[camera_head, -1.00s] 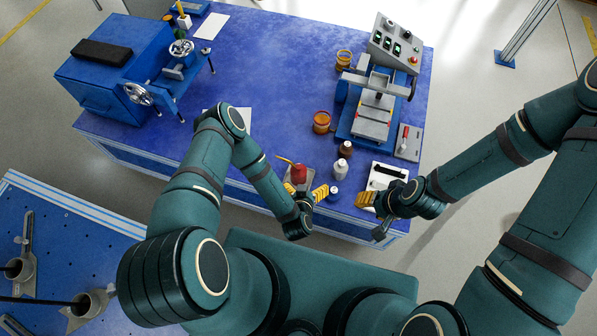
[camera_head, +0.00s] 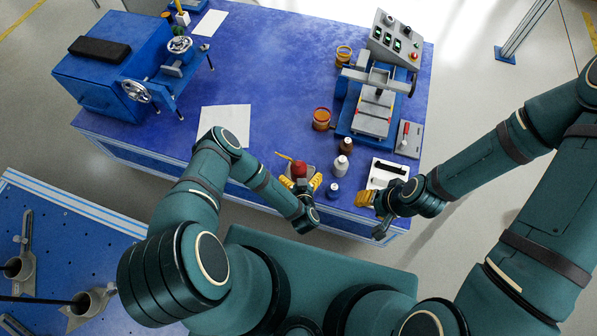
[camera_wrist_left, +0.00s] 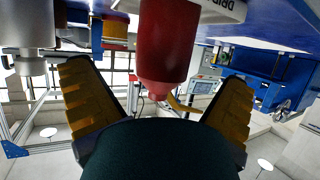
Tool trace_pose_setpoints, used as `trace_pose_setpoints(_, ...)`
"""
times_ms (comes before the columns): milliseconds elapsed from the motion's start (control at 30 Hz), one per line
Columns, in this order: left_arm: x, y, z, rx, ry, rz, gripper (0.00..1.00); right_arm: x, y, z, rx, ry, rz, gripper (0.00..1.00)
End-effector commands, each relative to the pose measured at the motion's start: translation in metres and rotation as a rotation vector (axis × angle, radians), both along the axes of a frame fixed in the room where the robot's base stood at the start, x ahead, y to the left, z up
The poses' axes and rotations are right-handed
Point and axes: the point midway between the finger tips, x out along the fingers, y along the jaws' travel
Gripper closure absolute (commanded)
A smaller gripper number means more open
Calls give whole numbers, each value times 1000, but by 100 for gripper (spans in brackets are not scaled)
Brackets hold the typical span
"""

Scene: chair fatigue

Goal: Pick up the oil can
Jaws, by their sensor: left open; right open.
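The oil can (camera_head: 300,170) is red with a thin yellow-orange spout pointing left, and stands near the table's front edge. My left gripper (camera_head: 301,183) is open, its yellow fingers on either side of the can's near part. In the left wrist view the red can (camera_wrist_left: 168,40) shows upside down between the spread fingers of my left gripper (camera_wrist_left: 158,78), with visible gaps on both sides. The can's lower part is partly hidden by the fingers in the head view. My right gripper (camera_head: 365,199) is open and empty by the front right of the table.
A white tray (camera_head: 380,180) lies near the right gripper. A press (camera_head: 373,115) stands behind. The table middle is clear around a paper sheet (camera_head: 225,122).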

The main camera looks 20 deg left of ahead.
Motion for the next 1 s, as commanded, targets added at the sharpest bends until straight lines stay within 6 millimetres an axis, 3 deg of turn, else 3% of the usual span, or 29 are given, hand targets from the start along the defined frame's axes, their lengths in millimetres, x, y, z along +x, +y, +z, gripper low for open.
trace_pose_setpoints(400,45,20,-8,0,-1,1,0,3,0,-14,-1,-7,-2,53)
trace_pose_setpoints(700,48,21,-8,0,-1,0,0,3,0,-14,-1,-8,-2,53)
trace_pose_setpoints(933,48,21,-8,0,0,0,81,3,0,-14,-1,-8,-2,53)
trace_pose_setpoints(1000,48,21,-8,0,0,0,86,3,0,-14,-1,-8,-2,53)
